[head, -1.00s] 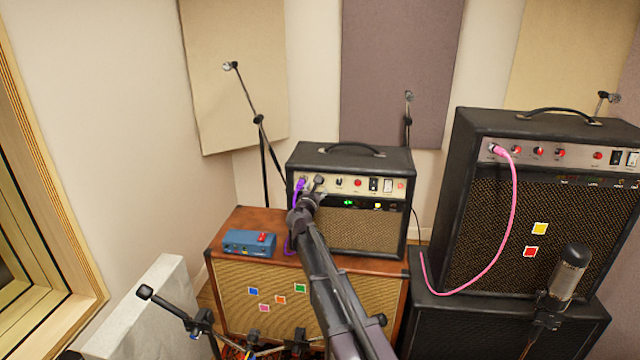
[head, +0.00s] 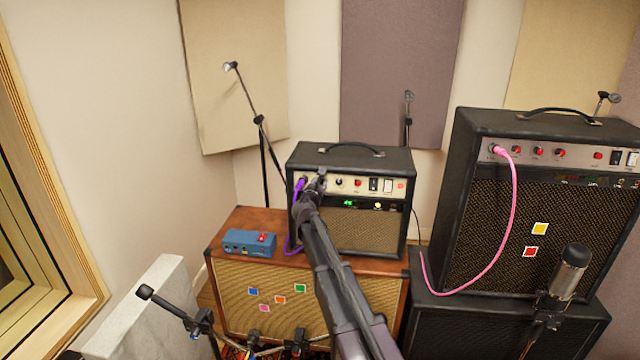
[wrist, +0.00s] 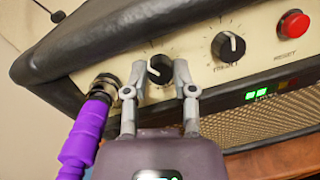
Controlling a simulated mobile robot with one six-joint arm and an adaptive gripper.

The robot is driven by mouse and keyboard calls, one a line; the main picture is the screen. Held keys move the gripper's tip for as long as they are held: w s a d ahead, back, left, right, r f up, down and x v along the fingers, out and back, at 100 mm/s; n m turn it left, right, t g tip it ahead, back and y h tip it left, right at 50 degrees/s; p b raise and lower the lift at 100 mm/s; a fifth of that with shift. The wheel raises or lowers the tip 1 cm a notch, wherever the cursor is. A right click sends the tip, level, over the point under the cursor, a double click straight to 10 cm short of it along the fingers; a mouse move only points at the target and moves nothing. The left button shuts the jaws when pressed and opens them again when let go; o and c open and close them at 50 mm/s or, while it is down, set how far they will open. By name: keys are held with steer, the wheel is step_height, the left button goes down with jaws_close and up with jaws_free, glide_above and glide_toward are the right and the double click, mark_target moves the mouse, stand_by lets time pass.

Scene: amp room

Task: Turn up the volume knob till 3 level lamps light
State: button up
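The small black amp (head: 352,160) stands on a brown cabinet. In the wrist view, a black knob (wrist: 160,69) with a white pointer line sits on its cream panel, beside the purple cable's plug. My gripper (wrist: 160,75) has a finger on each side of this knob, with no clear gap, and looks shut on it. In the head view my gripper (head: 319,182) covers the knob. Two green lamps (wrist: 257,93) are lit below the panel, with small dim reddish marks to their right. A yellowish spot (head: 377,206) shows farther right in the head view.
A second knob (wrist: 228,47) and a red reset button (wrist: 293,24) lie to the right. The purple cable (wrist: 82,140) hangs close by my left finger. A blue pedal (head: 249,243) rests on the brown cabinet (head: 228,290). A larger amp (head: 500,215) stands at right.

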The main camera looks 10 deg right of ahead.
jaws_close()
steer(key=m+g+h+p, duration=0.1)
steer(key=m, duration=0.5)
steer(key=o, duration=0.8)
jaws_free()
steer(key=shift+n, duration=0.3)
